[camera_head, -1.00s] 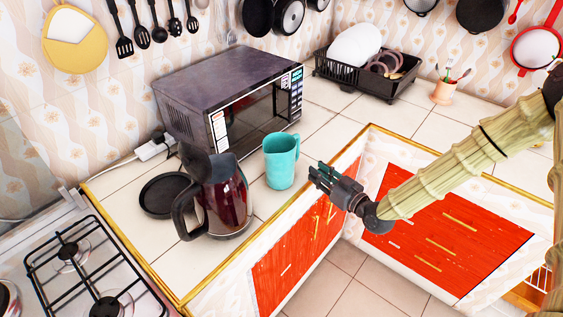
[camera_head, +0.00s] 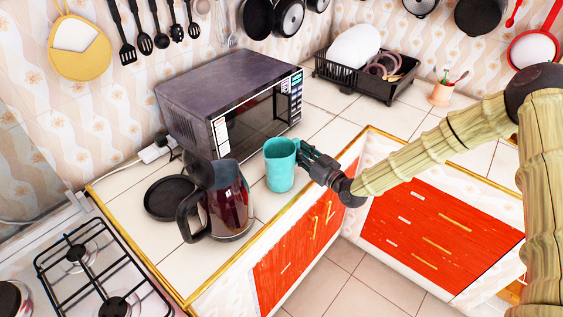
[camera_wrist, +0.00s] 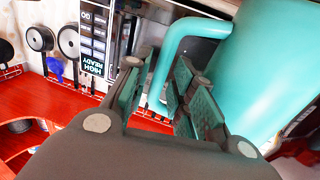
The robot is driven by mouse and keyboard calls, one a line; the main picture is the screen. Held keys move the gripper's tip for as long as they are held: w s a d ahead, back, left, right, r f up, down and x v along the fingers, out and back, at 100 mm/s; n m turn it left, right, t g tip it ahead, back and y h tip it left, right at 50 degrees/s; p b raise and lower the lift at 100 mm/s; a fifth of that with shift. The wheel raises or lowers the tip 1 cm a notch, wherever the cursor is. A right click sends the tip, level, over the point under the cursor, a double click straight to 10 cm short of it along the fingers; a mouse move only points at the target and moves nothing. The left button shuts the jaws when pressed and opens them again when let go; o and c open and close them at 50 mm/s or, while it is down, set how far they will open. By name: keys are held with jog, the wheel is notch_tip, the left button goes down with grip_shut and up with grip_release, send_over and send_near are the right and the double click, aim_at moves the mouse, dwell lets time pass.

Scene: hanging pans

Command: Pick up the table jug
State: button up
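The table jug is a teal jug (camera_head: 280,168) standing upright on the tiled counter, in front of the microwave. In the wrist view the jug (camera_wrist: 270,70) fills the upper right, and its handle (camera_wrist: 165,68) curves down towards the fingers. My gripper (camera_head: 306,157) is at the jug's right side in the head view, by the handle. In the wrist view my gripper (camera_wrist: 158,92) is open, with the handle's lower part showing between its two fingers. I see no closed grip on the handle.
The microwave (camera_head: 228,100) is behind the jug. A gold counter edge (camera_head: 335,157) runs in front. A dish rack (camera_head: 365,78) and utensil cup (camera_head: 440,94) stand further right.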

jog(key=shift+x, duration=1.1)
jog(key=shift+d, duration=0.1)
jog(key=shift+c, duration=0.4)
grip_shut()
